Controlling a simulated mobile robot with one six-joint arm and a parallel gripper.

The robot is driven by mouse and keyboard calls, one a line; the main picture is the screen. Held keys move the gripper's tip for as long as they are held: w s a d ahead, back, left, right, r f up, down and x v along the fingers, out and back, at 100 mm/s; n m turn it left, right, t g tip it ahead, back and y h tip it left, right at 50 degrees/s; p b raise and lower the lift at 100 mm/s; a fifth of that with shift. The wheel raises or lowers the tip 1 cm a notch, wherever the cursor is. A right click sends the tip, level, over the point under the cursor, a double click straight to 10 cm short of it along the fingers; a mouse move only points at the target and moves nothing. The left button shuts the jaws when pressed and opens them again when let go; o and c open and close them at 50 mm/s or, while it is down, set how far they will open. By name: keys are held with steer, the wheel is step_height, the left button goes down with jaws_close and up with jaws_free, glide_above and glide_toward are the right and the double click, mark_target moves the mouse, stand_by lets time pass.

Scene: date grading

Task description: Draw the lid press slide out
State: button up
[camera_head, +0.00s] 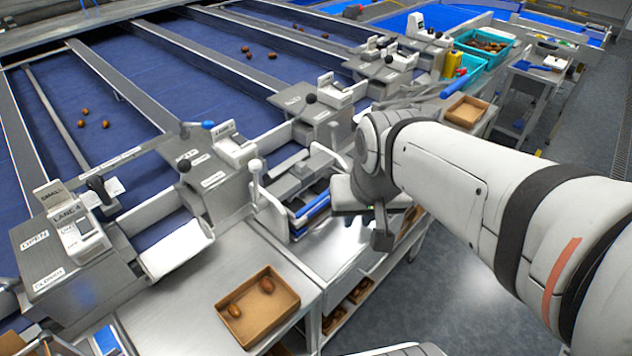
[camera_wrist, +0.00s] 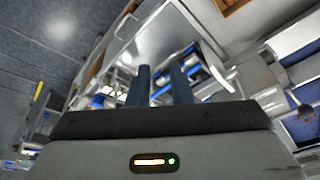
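What looks like the lid press (camera_head: 270,205) is a pale metal device with a white lever, standing at the bench edge in the middle of the head view. Blue bars (camera_head: 312,206) lie at its right side; which part is the slide I cannot tell for sure. My gripper (camera_head: 383,238) hangs just right of it, apart from it as far as I can see. In the wrist view my two dark fingers (camera_wrist: 161,85) stand apart with a gap and nothing between them. A white and blue device (camera_wrist: 205,72) lies beyond the fingertips, partly hidden by the right finger.
A cardboard tray (camera_head: 240,331) with dates sits on the steel bench at the front. Dates lie in several blue lanes (camera_head: 150,60) at left. Another cardboard tray (camera_head: 467,111) and teal crates (camera_head: 463,76) stand at the back right. Grey floor (camera_head: 450,270) is open at right.

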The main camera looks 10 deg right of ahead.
steer(key=w+f+m+g, duration=0.1)
steer(key=w+f+m, duration=0.35)
steer(key=w, duration=0.45)
steer(key=m+y+b, duration=0.1)
steer(key=m, duration=0.4)
glide_toward(324, 222)
steer(key=shift+g, duration=0.3)
steer(key=f, duration=0.2)
steer(key=w+f, duration=0.1)
steer(key=f, duration=0.2)
steer(key=a+f, duration=0.1)
steer(key=f, duration=0.1)
steer(key=shift+w+f, duration=0.2)
steer(key=shift+w, duration=0.1)
steer(key=shift+c, duration=0.5)
jaws_close()
